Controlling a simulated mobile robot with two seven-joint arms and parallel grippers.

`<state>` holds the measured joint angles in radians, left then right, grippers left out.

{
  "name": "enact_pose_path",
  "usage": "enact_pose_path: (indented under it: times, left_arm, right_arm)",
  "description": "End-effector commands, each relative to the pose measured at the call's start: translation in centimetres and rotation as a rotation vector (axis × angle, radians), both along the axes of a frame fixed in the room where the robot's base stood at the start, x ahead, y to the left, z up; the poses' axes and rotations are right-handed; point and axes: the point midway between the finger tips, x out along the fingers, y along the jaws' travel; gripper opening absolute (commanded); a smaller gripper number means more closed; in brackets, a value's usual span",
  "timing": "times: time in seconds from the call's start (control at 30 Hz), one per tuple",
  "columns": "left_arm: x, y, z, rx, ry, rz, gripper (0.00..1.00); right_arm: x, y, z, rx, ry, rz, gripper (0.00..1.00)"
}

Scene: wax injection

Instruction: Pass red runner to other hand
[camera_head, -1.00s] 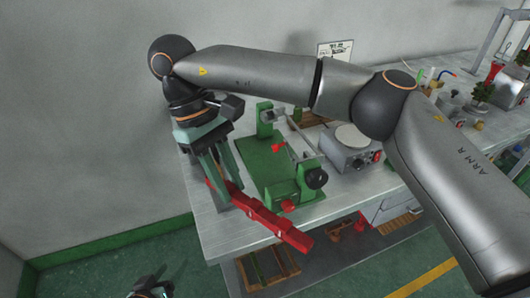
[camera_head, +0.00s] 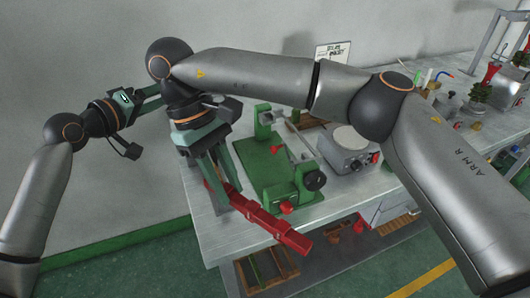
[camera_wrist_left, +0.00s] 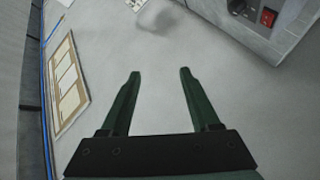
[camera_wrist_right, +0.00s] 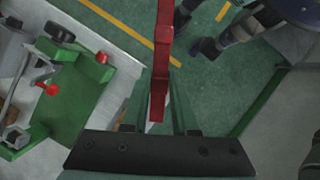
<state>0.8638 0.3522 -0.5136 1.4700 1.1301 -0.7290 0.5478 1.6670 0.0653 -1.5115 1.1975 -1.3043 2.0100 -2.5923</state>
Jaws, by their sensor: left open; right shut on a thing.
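The red runner (camera_head: 270,222) is a long, segmented red bar. My right gripper (camera_head: 222,188) is shut on it near its left end, with fingers pointing down. The runner slants down to the right, in front of the green fixture in the head view. In the right wrist view the runner (camera_wrist_right: 165,40) runs up and away from between the fingers (camera_wrist_right: 160,88). My left gripper (camera_head: 150,97) is left of my right wrist, its tips partly hidden behind it. In the left wrist view its fingers (camera_wrist_left: 159,74) are open with nothing between them.
The green fixture (camera_head: 265,165) with red knobs stands on the grey workbench (camera_head: 203,212), close to the runner. A grey device with a round top plate (camera_head: 347,143) is to its right. A framed panel (camera_wrist_left: 68,85) shows in the left wrist view. The wall is behind.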

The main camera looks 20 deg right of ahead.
Motion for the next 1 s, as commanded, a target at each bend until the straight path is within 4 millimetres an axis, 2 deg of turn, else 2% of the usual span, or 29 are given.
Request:
enact_pose_path:
  times: [0.03,0.17,0.37,0.57,0.67,0.73,0.8,0.87,0.9,0.97,1.0]
  left_arm:
    - [0.1,-0.7,2.6,-0.031,0.012,-0.030,0.62]
    - [-0.8,-3.0,8.0,-0.116,0.088,-0.127,0.62]
    - [-4.3,-6.7,16.3,-0.214,0.234,-0.303,0.62]
    - [-9.7,-9.5,24.4,-0.259,0.390,-0.478,0.62]
    - [-13.2,-10.6,28.1,-0.259,0.473,-0.563,0.62]
    - [-16.3,-11.6,30.3,-0.237,0.550,-0.627,0.62]
    - [-20.2,-13.2,31.2,-0.175,0.665,-0.694,0.62]
    - [-23.5,-14.6,30.4,-0.083,0.786,-0.730,0.62]
    - [-25.5,-15.5,29.2,-0.009,0.868,-0.738,0.62]
    - [-28.1,-16.5,26.8,0.115,0.987,-0.718,0.62]
    - [-29.6,-17.0,24.9,0.205,1.059,-0.686,0.62]
  right_arm:
    - [0.0,0.0,0.0,0.000,0.000,0.000,0.00]
    - [0.0,0.0,0.0,0.000,0.000,0.000,0.00]
    - [0.0,0.0,0.0,0.000,0.000,0.000,0.00]
    - [0.0,0.0,0.0,0.000,0.000,0.000,0.00]
    - [0.0,0.0,0.0,0.000,0.000,0.000,0.00]
    - [0.0,0.0,0.0,0.000,0.000,0.000,0.00]
    - [0.0,0.0,0.0,0.000,0.000,0.000,0.00]
    - [0.0,0.0,0.0,0.000,0.000,0.000,0.00]
    - [0.0,0.0,0.0,0.000,0.000,0.000,0.00]
    - [0.0,0.0,0.0,0.000,0.000,0.000,0.00]
    - [0.0,0.0,0.0,0.000,0.000,0.000,0.00]
